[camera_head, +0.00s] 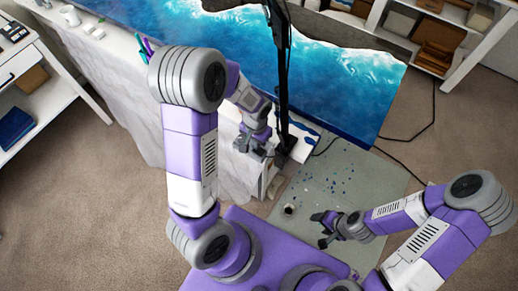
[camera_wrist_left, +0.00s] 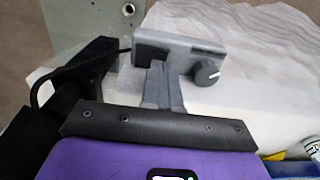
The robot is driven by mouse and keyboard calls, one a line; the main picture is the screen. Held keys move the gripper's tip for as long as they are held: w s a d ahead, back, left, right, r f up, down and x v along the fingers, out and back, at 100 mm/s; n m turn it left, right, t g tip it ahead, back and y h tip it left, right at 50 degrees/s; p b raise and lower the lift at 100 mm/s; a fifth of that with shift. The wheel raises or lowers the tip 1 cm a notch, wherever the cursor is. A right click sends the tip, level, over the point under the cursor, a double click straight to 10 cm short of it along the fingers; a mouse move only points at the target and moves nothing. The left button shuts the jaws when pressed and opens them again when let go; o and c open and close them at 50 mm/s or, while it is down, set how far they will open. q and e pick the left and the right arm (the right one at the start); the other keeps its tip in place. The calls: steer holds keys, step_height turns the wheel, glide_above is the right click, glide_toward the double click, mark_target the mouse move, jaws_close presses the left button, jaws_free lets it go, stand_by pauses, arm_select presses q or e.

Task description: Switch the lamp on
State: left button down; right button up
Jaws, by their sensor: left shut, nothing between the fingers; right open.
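A grey box with a round dial (camera_wrist_left: 207,73), which looks like the lamp's control, lies on the white marbled top in the left wrist view; the box body (camera_wrist_left: 170,48) is just beyond my left fingers. A black upright stand (camera_head: 283,70), likely the lamp's, rises through the head view; its head is out of frame. My left gripper (camera_head: 255,144) is shut and empty, over the counter edge near the stand. In the left wrist view its fingertips (camera_wrist_left: 160,68) overlap the box's near edge; contact cannot be told. My right gripper (camera_head: 322,228) is open and empty over the speckled mat.
A large blue-and-white wave-patterned panel (camera_head: 330,75) fills the area behind the stand. A black cable (camera_wrist_left: 55,72) runs beside the box. A grey speckled mat (camera_head: 345,180) lies on the carpet (camera_head: 120,215). Shelves (camera_head: 440,35) stand at the back right, and a white desk (camera_head: 25,60) at left.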

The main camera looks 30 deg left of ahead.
arm_select(q)
steer(key=shift+f+b, duration=0.8)
steer(key=shift+f, duration=0.15)
steer(key=shift+r, duration=0.15)
stand_by(0.3)
steer(key=shift+r+p, duration=2.9)
steer(key=shift+r, duration=0.55)
